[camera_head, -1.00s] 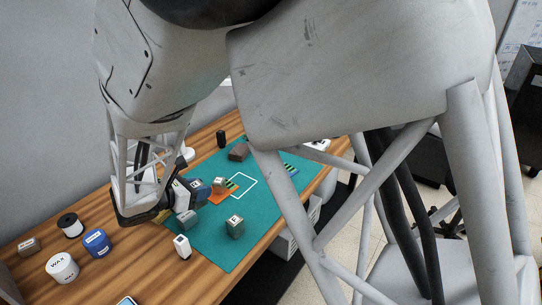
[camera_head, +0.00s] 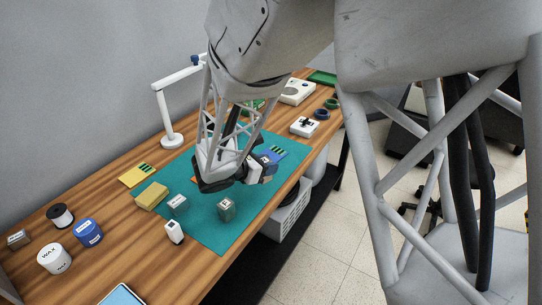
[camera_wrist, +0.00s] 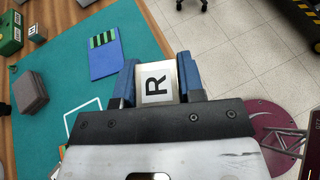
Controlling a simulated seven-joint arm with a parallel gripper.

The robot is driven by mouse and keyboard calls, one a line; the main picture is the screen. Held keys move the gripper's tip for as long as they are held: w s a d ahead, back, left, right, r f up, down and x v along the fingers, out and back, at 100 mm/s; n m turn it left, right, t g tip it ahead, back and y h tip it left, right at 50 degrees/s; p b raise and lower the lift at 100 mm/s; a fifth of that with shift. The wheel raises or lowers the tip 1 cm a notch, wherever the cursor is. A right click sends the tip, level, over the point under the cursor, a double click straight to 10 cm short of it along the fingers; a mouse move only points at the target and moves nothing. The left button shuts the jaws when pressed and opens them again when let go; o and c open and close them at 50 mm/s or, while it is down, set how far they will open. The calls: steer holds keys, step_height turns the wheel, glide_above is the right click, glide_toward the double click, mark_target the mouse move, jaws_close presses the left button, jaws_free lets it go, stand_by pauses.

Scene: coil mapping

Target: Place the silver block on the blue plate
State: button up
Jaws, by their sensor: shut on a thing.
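My gripper (camera_wrist: 157,80) is shut on a block with a white face marked R, which I take for the silver block (camera_wrist: 157,83); its sides barely show. In the head view my gripper (camera_head: 262,166) is over the right part of the green mat, and my arm hides most of the block. The blue plate (camera_wrist: 105,53), with a green-and-black striped patch, lies flat on the mat, ahead and left of the fingers in the wrist view. In the head view the blue plate (camera_head: 274,154) is just beyond the fingers. The block is apart from the plate.
Grey blocks (camera_head: 226,209) (camera_head: 177,204), a yellow block (camera_head: 152,195) and a small white object (camera_head: 173,232) stand at the near part of the mat (camera_head: 213,235). A dark block (camera_wrist: 30,91) sits left in the wrist view. A white lamp (camera_head: 172,140) stands behind.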

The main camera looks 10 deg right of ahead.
steer(key=shift+g, duration=0.4)
steer(key=shift+s+d+f, duration=0.15)
steer(key=shift+s+d, duration=0.05)
steer(key=shift+d, duration=0.85)
steer(key=shift+s+d+f, duration=0.1)
steer(key=shift+s+d, duration=0.05)
steer(key=shift+d, duration=0.9)
steer(key=shift+w, duration=0.1)
glide_above(276, 154)
steer(key=s+a, duration=0.2)
steer(key=a, duration=0.1)
steer(key=shift+f, duration=0.75)
steer(key=shift+f, duration=1.75)
steer(key=shift+f, duration=0.1)
steer(key=o, duration=1.1)
steer(key=shift+a, duration=0.1)
